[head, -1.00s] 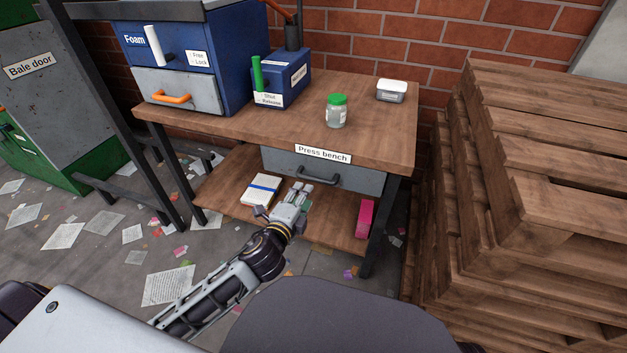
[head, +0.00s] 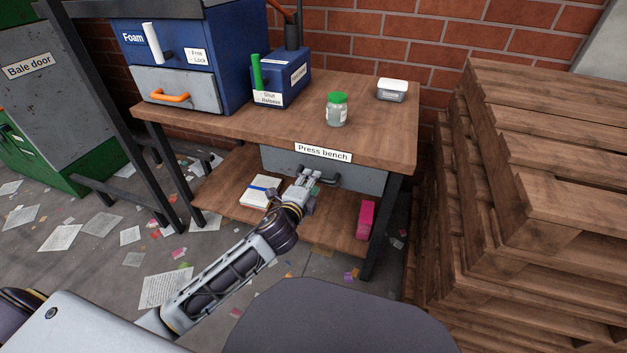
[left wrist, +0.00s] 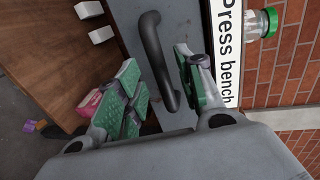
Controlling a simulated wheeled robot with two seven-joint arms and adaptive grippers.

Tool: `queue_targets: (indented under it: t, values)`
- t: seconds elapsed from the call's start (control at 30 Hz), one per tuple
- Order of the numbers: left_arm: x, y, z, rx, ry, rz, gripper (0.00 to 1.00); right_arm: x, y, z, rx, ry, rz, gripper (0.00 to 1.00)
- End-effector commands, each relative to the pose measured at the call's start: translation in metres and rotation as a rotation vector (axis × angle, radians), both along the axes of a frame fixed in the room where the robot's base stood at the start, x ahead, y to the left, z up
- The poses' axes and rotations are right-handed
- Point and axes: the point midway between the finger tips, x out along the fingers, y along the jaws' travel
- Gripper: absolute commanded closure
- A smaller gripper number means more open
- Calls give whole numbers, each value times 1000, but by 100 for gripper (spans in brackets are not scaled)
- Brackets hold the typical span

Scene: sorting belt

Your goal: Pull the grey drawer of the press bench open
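The grey drawer (head: 358,179) sits under the top of the press bench (head: 230,127), its front showing no visible gap. Its dark bar handle (head: 328,182) is partly hidden behind my left gripper (head: 309,176) in the head view. In the left wrist view, the left gripper (left wrist: 158,65) is open, with green pads on either side of the handle (left wrist: 155,47). The handle lies between the fingers, with room still showing beside it. The drawer front (left wrist: 132,30) shows behind it. My right gripper is not in view.
On the bench stand a green-lidded jar (head: 337,109), a white-lidded tub (head: 391,91) and a blue box (head: 281,79). The lower shelf holds a white book (head: 258,194) and a pink box (head: 366,219). Stacked pallets (head: 530,170) stand close on the right.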

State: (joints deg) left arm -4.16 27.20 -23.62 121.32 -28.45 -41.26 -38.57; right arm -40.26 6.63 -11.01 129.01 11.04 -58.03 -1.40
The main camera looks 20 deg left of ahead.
Motion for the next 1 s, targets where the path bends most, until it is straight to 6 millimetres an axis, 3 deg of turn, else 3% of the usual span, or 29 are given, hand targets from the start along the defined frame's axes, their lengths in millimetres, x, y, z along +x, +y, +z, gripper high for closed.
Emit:
queue_targets:
  t: [0.4,0.87,1.0]
  values:
    - [28,-2,-7,-1,0,-1,63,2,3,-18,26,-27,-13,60]
    - [32,-2,-7,-1,1,-1,63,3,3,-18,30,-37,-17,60]
    - [32,-1,-7,-1,1,-1,81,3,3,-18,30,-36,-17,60]
